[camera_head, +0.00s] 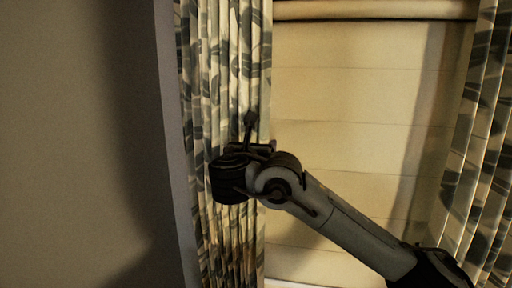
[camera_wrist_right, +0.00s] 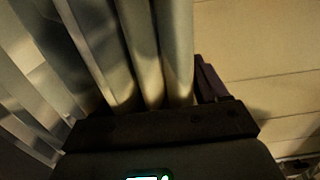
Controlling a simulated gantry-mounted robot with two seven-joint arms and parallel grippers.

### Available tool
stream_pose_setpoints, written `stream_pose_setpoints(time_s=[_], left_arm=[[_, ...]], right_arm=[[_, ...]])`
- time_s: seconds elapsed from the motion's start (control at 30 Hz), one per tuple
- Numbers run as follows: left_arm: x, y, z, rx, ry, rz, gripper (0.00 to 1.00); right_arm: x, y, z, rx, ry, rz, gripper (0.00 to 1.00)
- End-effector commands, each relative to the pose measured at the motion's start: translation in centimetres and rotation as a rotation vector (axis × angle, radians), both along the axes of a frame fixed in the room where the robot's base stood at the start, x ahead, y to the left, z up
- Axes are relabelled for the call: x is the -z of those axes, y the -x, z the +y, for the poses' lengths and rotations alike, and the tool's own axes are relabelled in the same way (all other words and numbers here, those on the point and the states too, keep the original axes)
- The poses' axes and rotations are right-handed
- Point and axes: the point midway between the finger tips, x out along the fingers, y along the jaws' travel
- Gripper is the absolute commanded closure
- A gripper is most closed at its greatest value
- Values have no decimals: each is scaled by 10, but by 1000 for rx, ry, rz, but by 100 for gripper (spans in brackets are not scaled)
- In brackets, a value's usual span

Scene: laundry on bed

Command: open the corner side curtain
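The left patterned curtain (camera_head: 222,70) hangs in narrow vertical folds beside the corner of the wall. My right arm reaches in from the right, and my right gripper (camera_head: 250,128) is at this curtain's right edge. In the right wrist view, the curtain folds (camera_wrist_right: 150,50) run down in front of the gripper's dark palm. One dark finger (camera_wrist_right: 212,82) shows just right of the last fold. The other finger is hidden by the cloth, so I cannot tell whether the gripper is closed on it. My left gripper is not in view.
A second patterned curtain (camera_head: 475,140) hangs at the right. Between the curtains is a pale panelled blind (camera_head: 350,90) with a horizontal roll (camera_head: 375,10) at its top. A plain wall (camera_head: 70,120) fills the left, ending in a grey vertical edge (camera_head: 175,150) close to the curtain.

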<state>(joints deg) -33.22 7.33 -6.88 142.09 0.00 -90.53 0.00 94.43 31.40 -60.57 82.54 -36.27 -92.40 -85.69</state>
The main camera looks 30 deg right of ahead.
Motion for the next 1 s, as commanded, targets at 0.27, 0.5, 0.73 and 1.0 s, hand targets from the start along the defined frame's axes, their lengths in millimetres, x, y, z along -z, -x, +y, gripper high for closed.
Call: stream_pose_setpoints(time_s=[0.27,0.5,0.73,1.0], left_arm=[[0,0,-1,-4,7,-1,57],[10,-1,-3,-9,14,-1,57],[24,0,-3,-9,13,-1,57],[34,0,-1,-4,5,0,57]], right_arm=[[0,1,0,0,-1,0,28],[4,16,16,-3,-1,1,28],[4,47,42,-5,-2,-1,28],[1,75,64,-3,-1,-1,28]])
